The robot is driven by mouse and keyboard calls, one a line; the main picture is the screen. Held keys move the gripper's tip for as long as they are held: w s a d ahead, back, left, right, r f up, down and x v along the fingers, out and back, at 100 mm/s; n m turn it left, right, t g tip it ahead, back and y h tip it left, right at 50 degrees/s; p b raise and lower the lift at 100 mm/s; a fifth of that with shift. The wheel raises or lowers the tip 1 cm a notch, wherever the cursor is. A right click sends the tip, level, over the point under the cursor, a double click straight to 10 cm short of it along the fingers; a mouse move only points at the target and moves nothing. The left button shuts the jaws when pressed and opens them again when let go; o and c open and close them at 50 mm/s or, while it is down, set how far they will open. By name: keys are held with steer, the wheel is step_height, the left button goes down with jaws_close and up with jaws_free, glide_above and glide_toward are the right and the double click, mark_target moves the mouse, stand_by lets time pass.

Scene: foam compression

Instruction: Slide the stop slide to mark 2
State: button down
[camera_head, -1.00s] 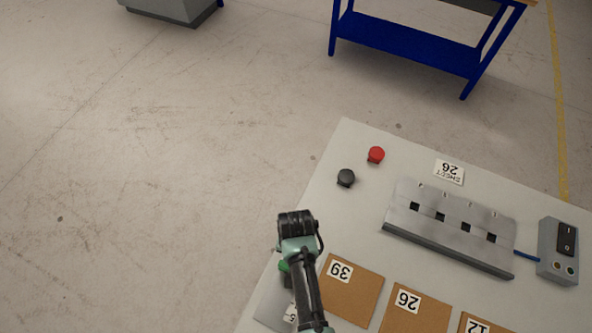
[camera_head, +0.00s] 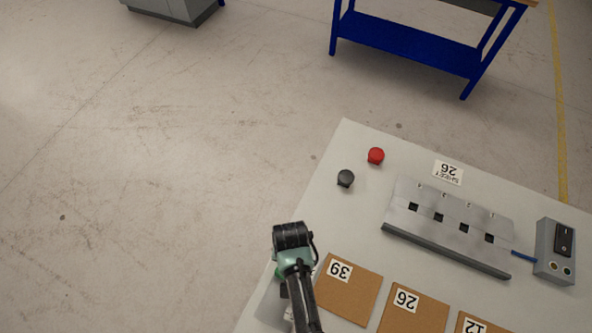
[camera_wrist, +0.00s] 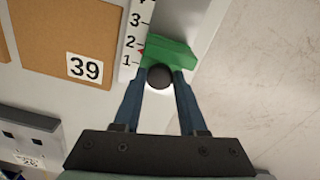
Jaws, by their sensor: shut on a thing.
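The green stop slide (camera_wrist: 172,50) shows in the wrist view beside a white scale strip (camera_wrist: 133,30) numbered 1 to 4. Its red pointer lies between the labels 1 and 2, closer to 2. My gripper (camera_wrist: 160,77) has its two blue fingers shut on the slide's round black knob. In the head view my arm covers most of the slide and scale; only a little green shows beside my wrist.
Brown foam sheets marked 39 (camera_head: 347,293), 26 (camera_head: 415,312) and 12 lie right of my arm. A grey slotted block (camera_head: 448,228), a switch box (camera_head: 556,250), and black (camera_head: 345,178) and red (camera_head: 376,156) knobs are on the table. Bare floor lies left.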

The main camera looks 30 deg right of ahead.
steer(key=shift+s+a, duration=0.25)
steer(key=shift+a, duration=0.15)
steer(key=shift+c, duration=2.3)
jaws_free()
steer(key=shift+r, duration=0.1)
step_height(320, 180, up, 13)
steer(key=shift+b, duration=0.45)
